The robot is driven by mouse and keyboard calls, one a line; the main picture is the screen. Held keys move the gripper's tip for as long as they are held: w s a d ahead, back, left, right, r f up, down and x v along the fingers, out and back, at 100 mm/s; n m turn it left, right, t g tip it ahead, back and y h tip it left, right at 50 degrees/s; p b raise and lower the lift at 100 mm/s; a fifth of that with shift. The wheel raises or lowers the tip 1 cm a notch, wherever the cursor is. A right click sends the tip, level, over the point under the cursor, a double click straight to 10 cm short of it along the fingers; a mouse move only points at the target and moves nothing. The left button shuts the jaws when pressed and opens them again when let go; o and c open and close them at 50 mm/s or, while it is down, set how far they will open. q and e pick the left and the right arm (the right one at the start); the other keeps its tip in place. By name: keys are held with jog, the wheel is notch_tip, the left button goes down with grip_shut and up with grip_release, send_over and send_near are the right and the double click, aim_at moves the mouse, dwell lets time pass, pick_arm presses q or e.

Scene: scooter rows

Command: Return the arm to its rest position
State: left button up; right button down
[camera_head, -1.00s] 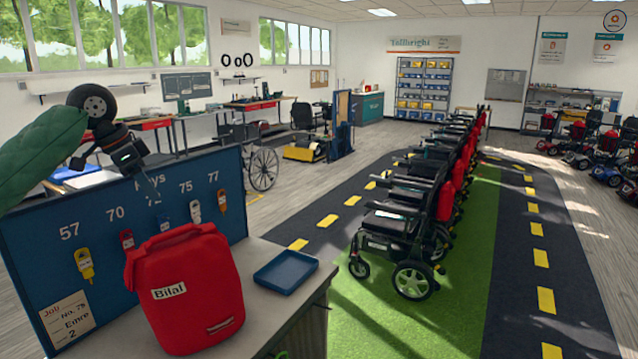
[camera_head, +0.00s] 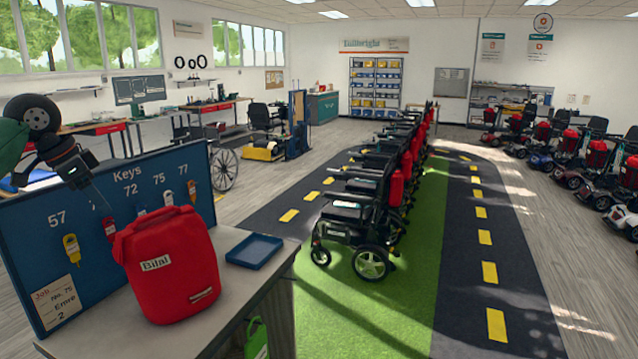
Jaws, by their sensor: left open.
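My left arm comes in at the left edge with a green sleeve (camera_head: 10,145). My left gripper (camera_head: 84,174) is open, in front of the upper left part of the blue key board (camera_head: 100,270). It appears empty and apart from the tags. A yellow tag (camera_head: 72,250) hangs under 57, a red tag (camera_head: 110,230) to its right, then others under 72, 75 and 77. The number above the red tag is mostly hidden. A job card (camera_head: 57,303) reads No. 75, Emre, 2. My right gripper is not in view.
A red bag (camera_head: 175,265) labelled Bilal and an empty blue tray (camera_head: 254,251) are on the counter (camera_head: 245,300). Wheelchairs (camera_head: 355,225) stand in a row on a green strip (camera_head: 400,300). Scooters (camera_head: 590,165) line the right side. The dark track is clear.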

pick_arm(q)
jog(key=w+d+f, duration=0.1)
jog(key=d+f, duration=0.4)
jog(key=f, duration=0.4)
jog(key=w+d+f, duration=0.2)
jog(key=d+f, duration=0.3)
jog(key=f, duration=0.4)
jog(key=s+d+f, duration=0.4)
jog(key=d+f, duration=0.2)
jog(key=f, duration=0.4)
jog(key=s+d+f, duration=0.4)
jog(key=d+f, duration=0.2)
jog(key=f, duration=0.3)
jog(key=s+d+f+n, duration=0.2)
jog(key=s+d+f, duration=0.3)
jog(key=s+f, duration=0.65)
jog(key=s+a+f+n+y, duration=0.1)
jog(key=s+f+n, duration=0.2)
jog(key=s, duration=0.6)
jog(key=s+a+f+n+y, duration=0.1)
jog(key=s+f+n+y, duration=0.15)
jog(key=s, duration=0.75)
jog(key=s+d+f+g, duration=0.1)
jog(key=s+f, duration=0.1)
jog(key=f, duration=1.8)
jog(key=s+d+f+h, duration=0.1)
jog(key=s+d+f, duration=0.1)
jog(key=f, duration=1.9)
jog(key=shift+s+g, duration=0.25)
jog(key=shift+g, duration=0.15)
